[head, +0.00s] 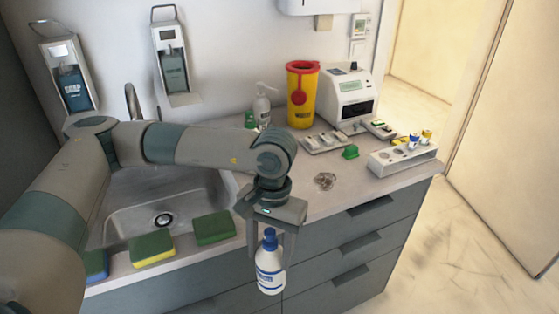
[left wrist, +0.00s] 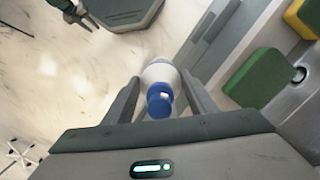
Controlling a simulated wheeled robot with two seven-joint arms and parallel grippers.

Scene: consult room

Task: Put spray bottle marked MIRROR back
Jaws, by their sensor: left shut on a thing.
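A white spray bottle (head: 270,270) with a blue top and a blue label hangs upright in my left gripper (head: 268,250), in front of the drawer fronts. The print on its label is too small to read. My left gripper is shut on it, with one finger on each side. In the left wrist view the bottle (left wrist: 160,77) shows from above, between the two fingers of the left gripper (left wrist: 160,95).
Counter around the coiled item (head: 325,181) is clear.

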